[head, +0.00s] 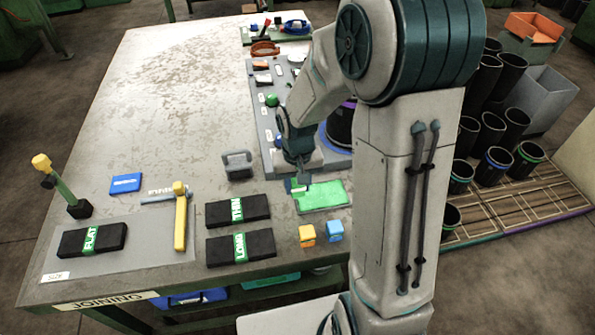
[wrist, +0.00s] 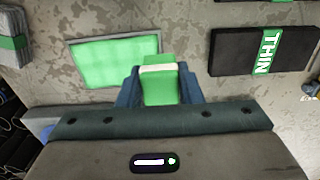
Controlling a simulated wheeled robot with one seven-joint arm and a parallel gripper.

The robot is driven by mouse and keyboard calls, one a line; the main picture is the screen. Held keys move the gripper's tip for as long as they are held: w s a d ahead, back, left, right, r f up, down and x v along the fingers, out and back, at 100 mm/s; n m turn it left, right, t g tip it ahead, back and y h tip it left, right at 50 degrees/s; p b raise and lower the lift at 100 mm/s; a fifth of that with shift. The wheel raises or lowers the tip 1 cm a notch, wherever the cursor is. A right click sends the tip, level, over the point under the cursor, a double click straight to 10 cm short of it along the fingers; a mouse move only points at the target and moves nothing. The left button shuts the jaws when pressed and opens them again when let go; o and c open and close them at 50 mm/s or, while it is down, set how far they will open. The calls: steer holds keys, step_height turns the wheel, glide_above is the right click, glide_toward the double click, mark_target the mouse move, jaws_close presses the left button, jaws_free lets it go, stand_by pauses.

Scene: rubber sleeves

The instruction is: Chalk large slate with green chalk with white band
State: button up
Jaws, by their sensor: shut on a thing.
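A framed slate (head: 326,197) lies flat on the near right part of the table, and its face is bright green nearly all over. It also shows in the wrist view (wrist: 110,62), with a thin pale frame. My gripper (head: 301,181) is above the slate's left end, pointing down. In the wrist view my gripper (wrist: 158,88) is shut on a green chalk with a white band (wrist: 160,92). The chalk's far end lies beside the slate's edge in that view. I cannot tell whether the chalk touches anything.
Black packs marked THIN (head: 238,210) and LONG (head: 241,246) lie left of the slate. An orange block (head: 307,235) and a blue block (head: 334,230) stand in front of it. The table's left middle is clear.

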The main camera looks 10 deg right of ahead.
steer(key=shift+r+p, duration=0.65)
steer(key=shift+r, duration=0.6)
